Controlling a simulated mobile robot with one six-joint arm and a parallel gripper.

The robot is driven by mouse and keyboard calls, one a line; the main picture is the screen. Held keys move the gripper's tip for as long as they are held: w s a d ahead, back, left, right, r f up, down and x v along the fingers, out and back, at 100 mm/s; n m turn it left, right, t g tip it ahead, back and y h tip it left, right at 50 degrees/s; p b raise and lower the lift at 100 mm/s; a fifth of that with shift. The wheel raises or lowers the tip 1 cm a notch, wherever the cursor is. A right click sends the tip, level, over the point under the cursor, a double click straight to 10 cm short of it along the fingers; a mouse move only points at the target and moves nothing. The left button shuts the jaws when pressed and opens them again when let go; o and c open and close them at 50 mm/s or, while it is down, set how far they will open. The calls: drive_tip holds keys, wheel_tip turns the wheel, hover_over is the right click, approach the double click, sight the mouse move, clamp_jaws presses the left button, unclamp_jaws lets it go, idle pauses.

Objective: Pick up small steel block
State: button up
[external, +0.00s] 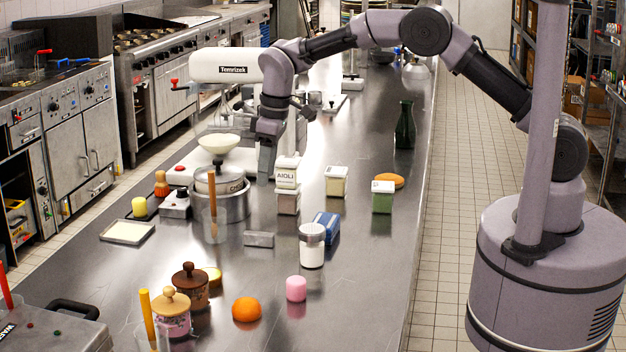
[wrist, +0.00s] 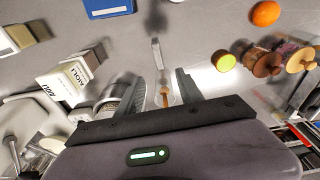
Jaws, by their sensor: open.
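The small steel block (external: 260,239) is a low grey bar lying on the steel counter, right of the glass holding a wooden stick. In the wrist view the block (wrist: 156,53) appears as a narrow grey piece ahead of the fingertips, roughly in line with the gap. My gripper (external: 267,168) hangs above the counter, behind the block and near the white mixer. In the wrist view my gripper (wrist: 159,82) has its two fingers spread apart, with no object held between them. The block is apart from the fingers.
The glass with the wooden stick (external: 212,215) stands close to the block's left. The AIOLI container (external: 287,174) is stacked behind it.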

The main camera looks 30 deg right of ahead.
drive_tip(key=b, duration=0.3)
hover_over(260, 233)
drive_tip(key=f, duration=1)
drive_tip(key=shift+s+d+f, duration=0.15)
drive_tip(key=shift+s+f, duration=0.2)
drive_tip(key=shift+f, duration=0.05)
drive_tip(key=f, duration=0.2)
drive_tip(key=f+b, duration=0.1)
drive_tip(key=f, duration=0.2)
drive_tip(key=shift+w+a+f, duration=0.2)
drive_tip(key=shift+w+f, duration=0.1)
drive_tip(key=shift+w, duration=0.1)
drive_tip(key=shift+r, duration=0.15)
drive_tip(key=shift+c, duration=0.4)
clamp_jaws()
